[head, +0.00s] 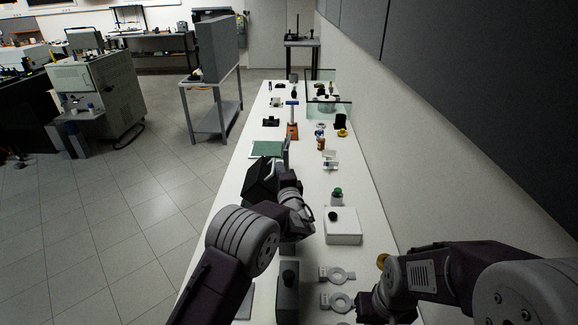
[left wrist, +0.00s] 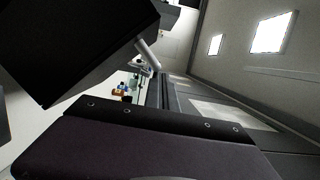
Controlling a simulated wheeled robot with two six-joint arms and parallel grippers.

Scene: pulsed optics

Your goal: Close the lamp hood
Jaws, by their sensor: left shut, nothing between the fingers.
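A black box-like hood (head: 259,181), which looks like the lamp hood, stands at the left edge of the white bench, tilted. It also fills the upper left of the left wrist view (left wrist: 80,45). My left gripper (head: 279,170) is right beside it, shut and empty; I cannot tell whether they touch. My left wrist hides part of the hood and what lies under it. My right gripper (head: 367,306) is low over the near right of the bench, far from the hood; its fingers are not clear.
Ring mounts (head: 338,275) lie nearer. A green-topped plate (head: 267,149) lies beyond the hood. A wall runs along the bench's right side.

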